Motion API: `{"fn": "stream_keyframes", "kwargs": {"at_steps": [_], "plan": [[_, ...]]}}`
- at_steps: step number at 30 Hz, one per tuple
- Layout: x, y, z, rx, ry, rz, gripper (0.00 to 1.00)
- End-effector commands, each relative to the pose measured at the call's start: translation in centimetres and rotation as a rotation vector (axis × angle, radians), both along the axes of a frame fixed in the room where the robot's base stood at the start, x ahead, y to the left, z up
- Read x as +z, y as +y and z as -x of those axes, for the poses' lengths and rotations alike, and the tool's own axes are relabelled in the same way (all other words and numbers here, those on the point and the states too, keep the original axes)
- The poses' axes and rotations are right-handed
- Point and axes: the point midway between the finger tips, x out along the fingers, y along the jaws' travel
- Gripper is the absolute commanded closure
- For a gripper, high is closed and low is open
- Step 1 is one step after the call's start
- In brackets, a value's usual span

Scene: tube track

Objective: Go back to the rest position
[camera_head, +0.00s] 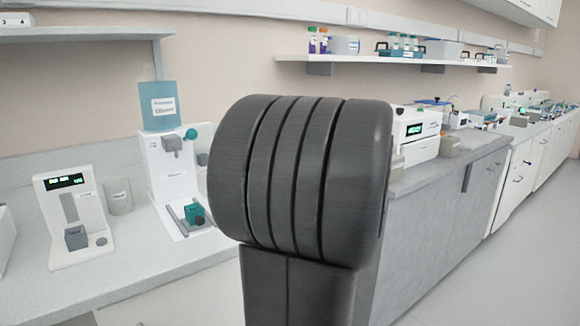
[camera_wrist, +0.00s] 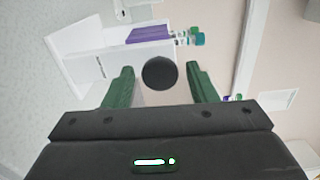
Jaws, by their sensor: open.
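In the wrist view my gripper (camera_wrist: 160,70) is open. Its two green fingers stand apart, with a dark round shape showing between them; I cannot tell what this shape is. Neither finger touches it. The gripper does not show in the head view, where a dark ribbed part of my own arm fills the middle and hides part of the bench behind it. Beyond the fingers, the wrist view shows a tilted white rack or box (camera_wrist: 85,60) with a purple block (camera_wrist: 150,34) and some capped tubes (camera_wrist: 190,38).
On the left bench stand a white device with a dark display (camera_head: 68,215), a grey cup (camera_head: 118,196) and a white dispenser (camera_head: 170,175) with a blue container (camera_head: 161,105) on top. A wall shelf (camera_head: 400,62) holds bottles and boxes. Open floor (camera_head: 480,290) lies at the lower right.

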Motion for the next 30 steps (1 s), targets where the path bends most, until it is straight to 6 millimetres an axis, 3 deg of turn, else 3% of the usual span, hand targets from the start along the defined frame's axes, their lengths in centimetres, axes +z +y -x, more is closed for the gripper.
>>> {"fn": "stream_keyframes", "kwargs": {"at_steps": [18,30], "plan": [[0.27,-0.04,-0.02,-0.001,0.169,-0.233,0.48],[-0.09,-0.01,0.0,-0.001,0.192,-0.264,0.48]]}}
